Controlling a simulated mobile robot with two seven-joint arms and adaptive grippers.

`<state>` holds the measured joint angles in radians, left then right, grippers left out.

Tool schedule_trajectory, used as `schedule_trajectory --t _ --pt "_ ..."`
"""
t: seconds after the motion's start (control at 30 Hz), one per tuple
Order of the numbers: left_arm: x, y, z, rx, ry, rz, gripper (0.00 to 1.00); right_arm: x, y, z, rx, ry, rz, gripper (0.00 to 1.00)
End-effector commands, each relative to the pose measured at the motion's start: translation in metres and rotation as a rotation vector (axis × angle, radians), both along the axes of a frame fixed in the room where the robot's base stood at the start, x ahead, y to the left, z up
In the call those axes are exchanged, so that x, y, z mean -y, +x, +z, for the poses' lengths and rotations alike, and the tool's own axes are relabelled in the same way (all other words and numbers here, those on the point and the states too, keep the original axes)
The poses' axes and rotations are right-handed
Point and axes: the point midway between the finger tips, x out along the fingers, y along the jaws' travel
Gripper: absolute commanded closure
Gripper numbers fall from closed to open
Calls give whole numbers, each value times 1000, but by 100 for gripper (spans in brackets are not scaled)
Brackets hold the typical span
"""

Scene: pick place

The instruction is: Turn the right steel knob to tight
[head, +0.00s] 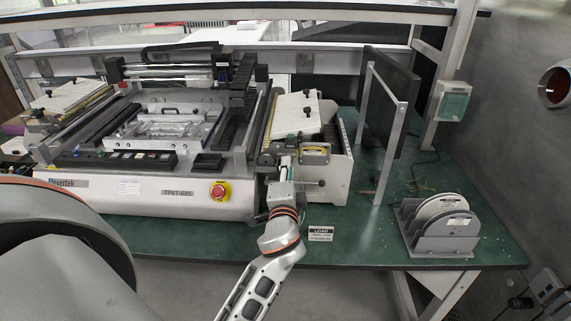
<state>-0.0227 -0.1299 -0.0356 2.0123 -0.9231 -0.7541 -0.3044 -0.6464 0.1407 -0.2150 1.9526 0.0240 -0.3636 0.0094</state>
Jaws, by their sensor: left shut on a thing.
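My left gripper (286,160) reaches up from the bottom centre to the front of the feeder unit (335,185) at the right end of the bench machine. Its fingers are closed at the unit's front face, on what appears to be the right steel knob. The knob is hidden by the fingers, so its turn position cannot be told. A short rod with a dark round end (322,183) shows just right of the gripper. My right gripper is not in view.
The large machine (150,195) with a red emergency button (218,192) fills the left of the green bench (350,245). A label plate (320,234) lies in front. A reel rack (440,228), a metal frame (384,140) and a dark panel stand right.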

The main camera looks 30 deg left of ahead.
Motion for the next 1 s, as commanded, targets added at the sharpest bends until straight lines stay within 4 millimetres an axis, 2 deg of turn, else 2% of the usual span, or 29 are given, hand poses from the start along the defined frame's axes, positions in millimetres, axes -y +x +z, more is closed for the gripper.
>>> schedule_trajectory --t 0.1,0.4,0.93,0.97,1.0 --pt "-1 0 3 -37 64 0 100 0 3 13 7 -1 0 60" --pt "0 0 1 -100 166 0 100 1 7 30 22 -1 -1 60" --pt "-1 0 0 -113 189 1 100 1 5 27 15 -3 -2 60" --pt "-1 0 0 -113 189 1 75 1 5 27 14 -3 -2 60" --pt "-1 0 0 -113 189 1 67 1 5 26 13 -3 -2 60"
